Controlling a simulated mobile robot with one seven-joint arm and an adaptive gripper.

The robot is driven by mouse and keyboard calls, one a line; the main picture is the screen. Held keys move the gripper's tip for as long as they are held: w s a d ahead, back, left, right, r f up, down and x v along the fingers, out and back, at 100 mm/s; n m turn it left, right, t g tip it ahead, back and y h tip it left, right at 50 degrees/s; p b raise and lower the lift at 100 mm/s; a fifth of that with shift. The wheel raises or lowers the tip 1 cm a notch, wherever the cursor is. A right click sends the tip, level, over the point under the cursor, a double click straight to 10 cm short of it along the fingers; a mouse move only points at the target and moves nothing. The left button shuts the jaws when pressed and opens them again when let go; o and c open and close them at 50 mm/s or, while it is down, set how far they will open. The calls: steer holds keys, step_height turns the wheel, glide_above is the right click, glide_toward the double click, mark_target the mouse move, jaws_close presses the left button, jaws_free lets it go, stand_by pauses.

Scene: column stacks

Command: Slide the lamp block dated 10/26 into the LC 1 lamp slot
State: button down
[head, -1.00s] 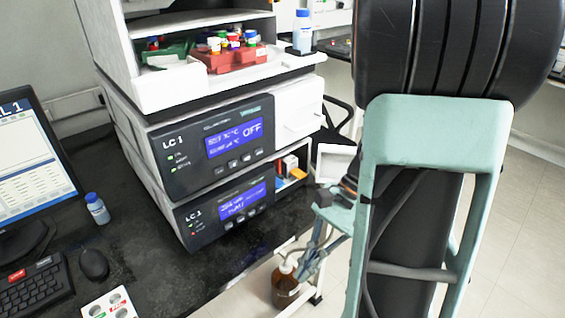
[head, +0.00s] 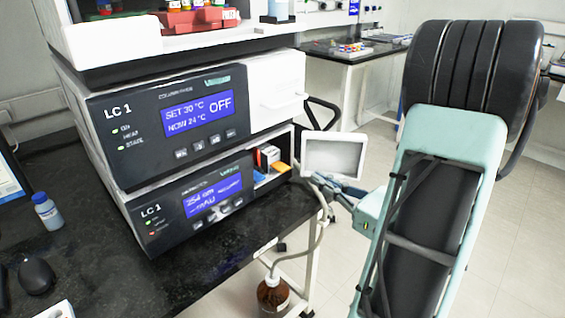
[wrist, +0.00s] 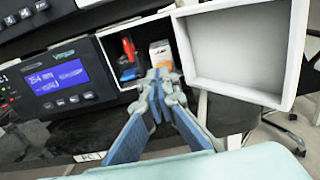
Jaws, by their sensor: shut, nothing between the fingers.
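The lower LC 1 unit (head: 160,212), with a lit blue display, has an open compartment (head: 283,150) at its right end. A pale hinged door (head: 335,155) stands open beside it. Inside, a red block (head: 268,156) and an orange piece (head: 281,167) show. The wrist view shows a red item (wrist: 128,47) and a white-and-orange block (wrist: 160,53). No date is readable, and I cannot tell which is the lamp block. My gripper (head: 318,181) is shut and empty. In the wrist view its fingertips (wrist: 160,77) are before the compartment mouth, overlapping the block's lower edge; contact is unclear.
The upper LC 1 unit (head: 180,115) reads OFF. The open door (wrist: 235,50) stands close to the right of my fingers. A tube runs down to a brown bottle (head: 272,294) below the bench.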

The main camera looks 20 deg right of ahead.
mark_target(274, 154)
steer(key=b+x, duration=0.2)
steer(key=x, duration=1)
steer(key=shift+w+a, duration=0.15)
steer(key=shift+w, duration=0.1)
steer(key=shift+x, duration=0.8)
